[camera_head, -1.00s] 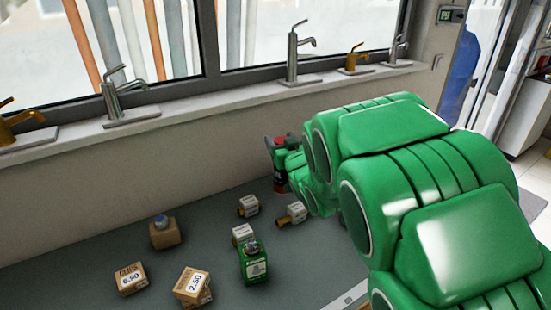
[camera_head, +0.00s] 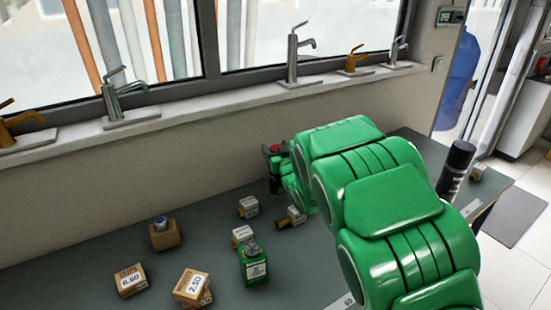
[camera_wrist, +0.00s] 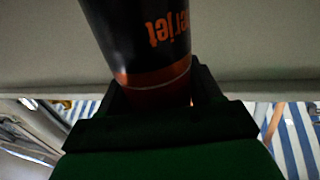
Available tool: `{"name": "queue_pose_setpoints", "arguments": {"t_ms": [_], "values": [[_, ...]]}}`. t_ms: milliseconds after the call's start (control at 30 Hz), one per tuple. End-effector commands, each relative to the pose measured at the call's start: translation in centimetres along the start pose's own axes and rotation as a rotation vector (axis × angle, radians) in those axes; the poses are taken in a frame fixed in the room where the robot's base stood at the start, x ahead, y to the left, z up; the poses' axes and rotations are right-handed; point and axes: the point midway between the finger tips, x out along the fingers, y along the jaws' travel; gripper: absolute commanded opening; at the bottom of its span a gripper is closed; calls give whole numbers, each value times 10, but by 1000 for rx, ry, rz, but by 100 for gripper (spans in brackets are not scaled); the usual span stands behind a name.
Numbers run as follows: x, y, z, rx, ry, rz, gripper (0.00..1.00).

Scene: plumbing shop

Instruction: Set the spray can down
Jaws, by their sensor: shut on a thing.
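The spray can (camera_wrist: 140,35) fills the top middle of the wrist view; it is black with orange lettering and an orange-red band. My gripper (camera_wrist: 155,95) is shut around its orange-red end. In the head view the red and dark can (camera_head: 276,185) shows only in part at the far side of the counter, near the wall. My green arm hides the rest of it and most of my gripper (camera_head: 274,158). I cannot tell whether the can touches the counter.
The grey counter (camera_head: 215,275) holds a green container (camera_head: 253,265), several small boxes such as one priced 2.50 (camera_head: 192,284), and a brown box with a blue top (camera_head: 165,235). A black can (camera_head: 456,170) stands at the right. Taps (camera_head: 293,55) line the sill.

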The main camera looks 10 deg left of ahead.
Motion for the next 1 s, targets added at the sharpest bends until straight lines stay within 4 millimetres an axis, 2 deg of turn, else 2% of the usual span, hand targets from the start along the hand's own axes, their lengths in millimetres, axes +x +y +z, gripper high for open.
{"name": "queue_pose_setpoints", "arguments": {"t_ms": [200, 433, 867, 900, 1000], "values": [[6, 1, 8, 0, 0, 0, 2], [6, 1, 34, -1, 0, 0, 2], [6, 1, 40, 0, 1, 0, 2], [6, 1, 39, 0, 1, 0, 68], [6, 1, 39, 0, 1, 0, 84]]}}
